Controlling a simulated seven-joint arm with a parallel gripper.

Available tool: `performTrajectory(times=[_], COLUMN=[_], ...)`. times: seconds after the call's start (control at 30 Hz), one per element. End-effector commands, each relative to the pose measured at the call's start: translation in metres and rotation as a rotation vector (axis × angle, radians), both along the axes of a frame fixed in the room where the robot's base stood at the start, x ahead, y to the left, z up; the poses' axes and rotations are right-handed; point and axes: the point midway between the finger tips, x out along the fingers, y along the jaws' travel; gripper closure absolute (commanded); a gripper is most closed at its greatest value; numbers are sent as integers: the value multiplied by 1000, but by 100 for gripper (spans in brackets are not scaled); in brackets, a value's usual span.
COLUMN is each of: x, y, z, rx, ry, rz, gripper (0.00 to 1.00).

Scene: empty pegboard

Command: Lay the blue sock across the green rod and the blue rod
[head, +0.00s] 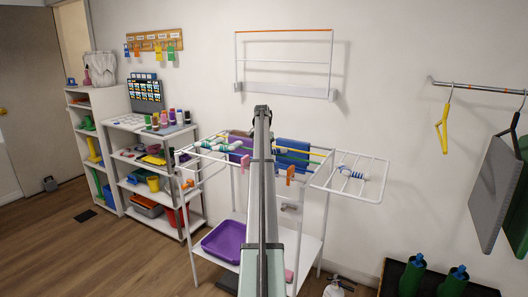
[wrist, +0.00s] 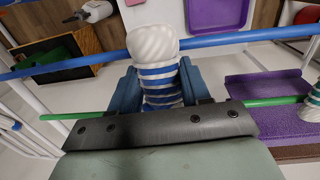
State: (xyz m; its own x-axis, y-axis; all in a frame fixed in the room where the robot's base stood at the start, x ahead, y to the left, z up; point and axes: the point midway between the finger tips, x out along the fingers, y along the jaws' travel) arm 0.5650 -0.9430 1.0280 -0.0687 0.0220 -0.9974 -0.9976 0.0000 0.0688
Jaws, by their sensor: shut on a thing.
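The blue sock (wrist: 160,85), white with blue stripes and a white end, is between the fingers of my gripper (wrist: 160,85) in the wrist view, and the gripper is shut on it. Its white end lies over the blue rod (wrist: 235,39) in the picture; I cannot tell whether they touch. The green rod (wrist: 75,116) runs beside the fingers and passes out of sight behind the dark gripper bar and sock. In the head view my arm stands in front of the rack and hides my gripper and the held sock.
The white drying rack (head: 375,183) holds a purple cloth (head: 240,146), a blue cloth (head: 293,150), other striped socks (head: 350,174) and orange clips (head: 290,176). A purple tub (head: 222,242) sits on its lower shelf. A wall-mounted rack (head: 285,90) hangs above.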

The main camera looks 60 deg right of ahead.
Motion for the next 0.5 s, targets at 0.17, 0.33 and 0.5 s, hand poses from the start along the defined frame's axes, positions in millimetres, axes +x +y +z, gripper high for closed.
performTrajectory(times=[0.17,0.33,0.5], x=[0,0,0], y=[0,0,0], z=[-1,-1,-1], rx=[0,-1,-1], ry=[0,0,0], rz=[0,0,0], gripper=[70,50,34])
